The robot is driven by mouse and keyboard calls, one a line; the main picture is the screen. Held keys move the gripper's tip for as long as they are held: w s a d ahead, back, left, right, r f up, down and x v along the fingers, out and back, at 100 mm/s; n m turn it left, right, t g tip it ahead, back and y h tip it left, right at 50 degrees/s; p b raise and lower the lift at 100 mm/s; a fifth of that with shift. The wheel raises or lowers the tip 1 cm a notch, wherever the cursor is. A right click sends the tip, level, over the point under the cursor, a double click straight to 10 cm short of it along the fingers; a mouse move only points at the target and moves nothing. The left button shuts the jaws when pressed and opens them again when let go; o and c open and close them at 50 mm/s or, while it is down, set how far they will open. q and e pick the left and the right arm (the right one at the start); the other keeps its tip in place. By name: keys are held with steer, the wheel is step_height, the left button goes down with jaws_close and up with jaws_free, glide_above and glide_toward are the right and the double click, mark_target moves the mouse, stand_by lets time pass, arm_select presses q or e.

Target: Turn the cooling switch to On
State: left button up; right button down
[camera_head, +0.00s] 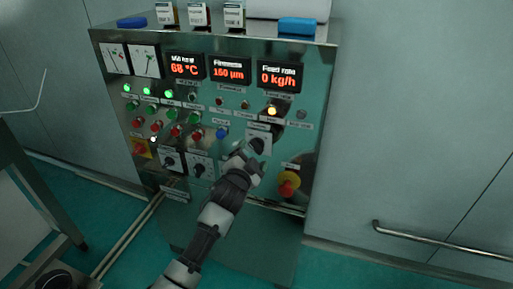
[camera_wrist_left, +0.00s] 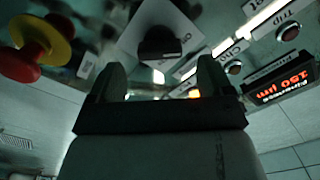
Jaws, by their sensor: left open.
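A steel control panel (camera_head: 235,125) stands ahead, tilted in the head view. A black rotary switch (camera_head: 257,145) on a pale plate sits right of its middle. In the left wrist view this knob (camera_wrist_left: 158,45) lies beyond the gap between my fingers. Its label is too blurred to read, so I cannot tell whether it is the cooling switch. My left gripper (camera_head: 244,158) is open close to this knob and hides part of its surroundings. In the left wrist view the gripper (camera_wrist_left: 160,85) shows its two fingers apart with nothing held. My right gripper is not in view.
A red emergency button (camera_head: 289,183) on a yellow base sticks out right of the gripper. Two more rotary switches (camera_head: 170,162) (camera_head: 200,170) sit to the left. Rows of lamps and buttons lie above, under three red displays (camera_head: 230,70). A wall rail (camera_head: 440,243) runs at right.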

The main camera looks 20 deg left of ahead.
mark_target(256, 149)
arm_select(q)
steer(key=shift+w+d, duration=0.1)
steer(key=shift+w, duration=1.9)
steer(key=c, duration=0.9)
